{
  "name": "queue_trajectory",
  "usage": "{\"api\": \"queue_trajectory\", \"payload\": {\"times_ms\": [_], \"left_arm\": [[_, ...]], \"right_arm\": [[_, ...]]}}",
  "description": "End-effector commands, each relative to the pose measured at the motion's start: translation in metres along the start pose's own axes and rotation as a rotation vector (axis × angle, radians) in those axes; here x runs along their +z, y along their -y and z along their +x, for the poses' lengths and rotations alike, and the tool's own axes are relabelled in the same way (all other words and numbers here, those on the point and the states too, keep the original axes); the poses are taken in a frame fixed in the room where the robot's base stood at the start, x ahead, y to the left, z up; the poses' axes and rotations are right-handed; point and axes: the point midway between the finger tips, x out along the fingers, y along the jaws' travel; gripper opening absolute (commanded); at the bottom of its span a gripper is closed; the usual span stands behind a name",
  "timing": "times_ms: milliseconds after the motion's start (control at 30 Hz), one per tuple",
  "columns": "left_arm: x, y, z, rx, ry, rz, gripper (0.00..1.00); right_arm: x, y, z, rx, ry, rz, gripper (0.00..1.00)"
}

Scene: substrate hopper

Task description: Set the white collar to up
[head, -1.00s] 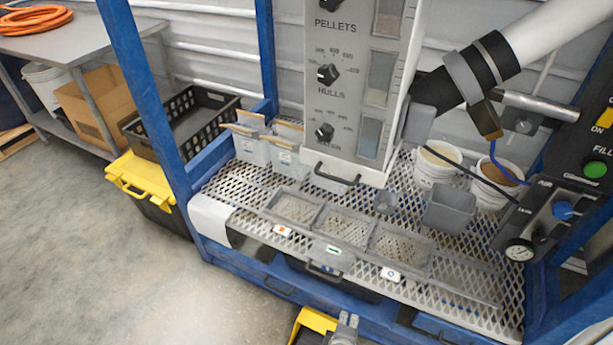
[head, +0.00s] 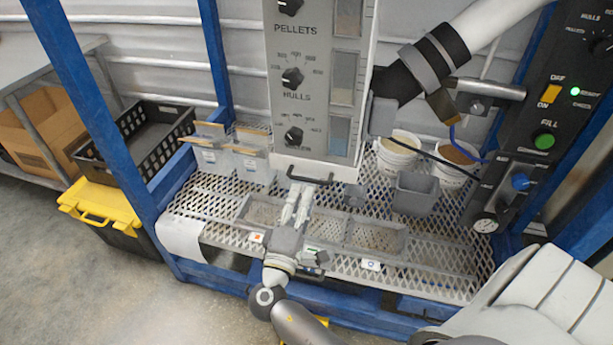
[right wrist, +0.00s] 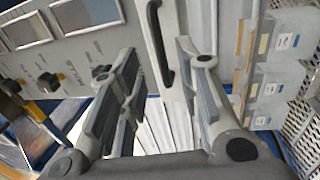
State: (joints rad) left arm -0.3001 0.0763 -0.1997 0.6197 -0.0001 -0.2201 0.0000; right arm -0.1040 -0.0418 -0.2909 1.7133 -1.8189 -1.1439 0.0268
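The white collar (head: 341,175) appears to be the white band around the lower end of the grey hopper column, just above the mesh shelf. A black bar handle (head: 310,180) sits on its front; it also shows in the right wrist view (right wrist: 160,45). My right gripper (head: 297,195) is in front of and below the handle, fingers pointing toward it. In the right wrist view its two fingers (right wrist: 155,78) are apart, with the handle seen beyond the gap. I see no contact with the handle. My left gripper is not in view.
White buckets (head: 398,150) and a grey cup (head: 415,192) stand right. A divided tray (head: 375,236) lies below on the mesh shelf (head: 440,255). A blue post (head: 95,125) and a control panel (head: 520,150) flank the space.

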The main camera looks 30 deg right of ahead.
Motion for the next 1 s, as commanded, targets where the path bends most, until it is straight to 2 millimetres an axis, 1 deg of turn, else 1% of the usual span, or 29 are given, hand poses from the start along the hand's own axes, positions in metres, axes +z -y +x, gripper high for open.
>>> {"api": "queue_trajectory", "payload": {"times_ms": [33,100,300,500,733,900,967,1000], "left_arm": [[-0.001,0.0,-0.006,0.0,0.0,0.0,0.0],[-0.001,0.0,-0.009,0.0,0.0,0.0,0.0],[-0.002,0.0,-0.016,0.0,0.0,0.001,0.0],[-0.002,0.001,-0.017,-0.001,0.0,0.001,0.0],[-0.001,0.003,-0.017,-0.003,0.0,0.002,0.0],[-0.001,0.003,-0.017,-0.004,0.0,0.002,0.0],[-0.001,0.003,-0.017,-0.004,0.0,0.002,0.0],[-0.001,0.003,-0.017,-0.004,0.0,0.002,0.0]], "right_arm": [[0.001,-0.004,0.012,0.002,0.002,0.0,0.32],[0.0,-0.003,0.025,0.002,0.001,-0.001,0.32],[0.0,-0.001,0.052,0.0,0.0,-0.002,0.32],[0.0,0.001,0.062,-0.003,0.0,0.001,0.32],[0.0,0.001,0.062,-0.003,-0.001,0.0,0.32],[0.0,0.001,0.061,-0.003,-0.001,0.0,0.1],[0.0,0.001,0.061,-0.003,-0.001,0.0,0.02],[0.0,0.001,0.061,-0.003,-0.001,0.0,0.0]]}}
